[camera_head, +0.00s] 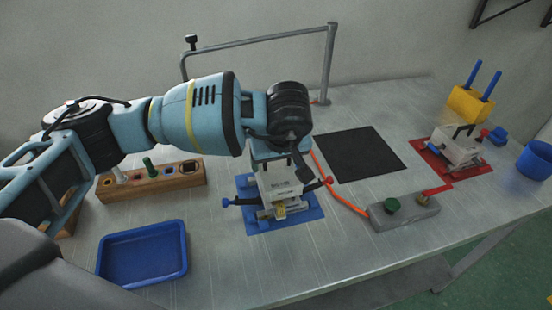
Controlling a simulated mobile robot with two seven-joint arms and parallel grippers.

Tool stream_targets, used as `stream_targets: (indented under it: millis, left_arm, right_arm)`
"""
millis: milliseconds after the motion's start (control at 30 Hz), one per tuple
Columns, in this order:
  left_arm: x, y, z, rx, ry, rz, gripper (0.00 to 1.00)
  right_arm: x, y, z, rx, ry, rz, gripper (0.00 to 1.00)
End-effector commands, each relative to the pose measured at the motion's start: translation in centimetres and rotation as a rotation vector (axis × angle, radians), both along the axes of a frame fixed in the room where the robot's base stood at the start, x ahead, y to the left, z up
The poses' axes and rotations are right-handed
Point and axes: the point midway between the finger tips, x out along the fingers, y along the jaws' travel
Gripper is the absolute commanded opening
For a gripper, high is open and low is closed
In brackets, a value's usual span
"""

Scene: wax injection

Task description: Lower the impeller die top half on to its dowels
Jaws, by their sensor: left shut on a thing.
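The impeller die top half (281,182) is a pale grey block with dark lettering on its front face. My left gripper (279,155) comes down from above and is shut on it; the wrist partly hides the fingers. Directly below is the die's lower part (265,213), with a brass-coloured piece (280,211) at its front and dark side arms with knobs. It stands on a blue mat (312,214). The dowels do not show clearly, and I cannot tell whether the halves touch. My right gripper is not in view.
A blue tray (143,278) and wooden rack (185,184) are at left. A black mat (345,168) lies behind right. A grey control box (405,214) with an orange hose stands right. Further right are a second die (455,149) on red, a yellow holder (466,106) and blue cup (536,161).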

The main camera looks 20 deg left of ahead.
Motion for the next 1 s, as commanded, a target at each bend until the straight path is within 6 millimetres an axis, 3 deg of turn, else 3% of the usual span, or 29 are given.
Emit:
stream_targets:
  millis: [1000]
  left_arm:
    - [0.1, 0.0, -1.8, -0.001, -0.003, 0.0, 0.26]
  right_arm:
    - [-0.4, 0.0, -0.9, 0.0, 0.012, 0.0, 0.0]
